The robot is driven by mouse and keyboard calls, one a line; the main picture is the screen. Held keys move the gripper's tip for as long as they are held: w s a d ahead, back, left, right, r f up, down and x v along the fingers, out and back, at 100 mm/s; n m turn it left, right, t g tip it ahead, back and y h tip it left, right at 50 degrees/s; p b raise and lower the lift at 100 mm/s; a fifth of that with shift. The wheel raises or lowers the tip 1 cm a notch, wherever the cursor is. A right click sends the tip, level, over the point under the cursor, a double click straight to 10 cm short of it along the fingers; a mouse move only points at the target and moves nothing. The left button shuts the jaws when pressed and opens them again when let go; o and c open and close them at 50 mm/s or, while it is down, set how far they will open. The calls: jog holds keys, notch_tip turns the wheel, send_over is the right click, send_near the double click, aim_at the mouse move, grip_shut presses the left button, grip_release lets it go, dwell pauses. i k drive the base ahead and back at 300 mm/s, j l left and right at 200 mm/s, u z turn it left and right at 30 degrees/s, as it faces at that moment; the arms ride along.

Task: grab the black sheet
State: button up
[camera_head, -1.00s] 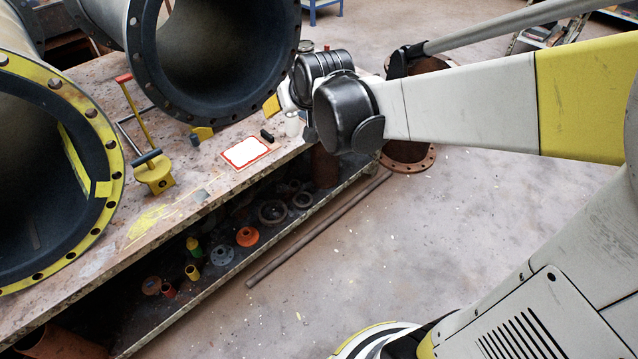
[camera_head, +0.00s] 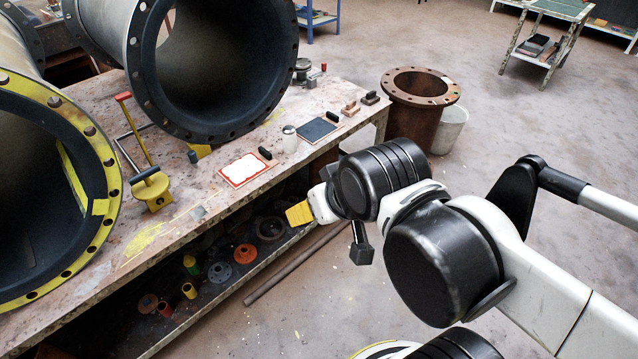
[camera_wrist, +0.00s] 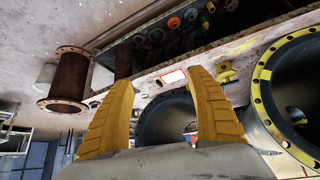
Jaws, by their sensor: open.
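The black sheet (camera_head: 317,130) lies flat on the workbench, right of a small white jar (camera_head: 289,139). A small black block (camera_head: 332,117) sits at its far right corner. My gripper (camera_head: 299,214) has yellow fingers and hangs off the front edge of the bench, lower in the picture than the sheet and apart from it. In the wrist view my gripper (camera_wrist: 160,76) shows both fingers spread with nothing between them. I cannot make out the black sheet in that view; the left finger may cover it.
A red-bordered white sheet (camera_head: 244,168) lies left of the jar on the workbench (camera_head: 225,195). Large flanged pipes (camera_head: 215,60) stand at the left and back. A rusty flanged pipe (camera_head: 420,115) and a pale bucket (camera_head: 449,130) stand beyond the bench's right end.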

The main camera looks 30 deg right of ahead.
aim_at(320, 128)
jog(key=i+l, duration=0.8)
jog(key=i, duration=0.15)
jog(key=z, duration=0.05)
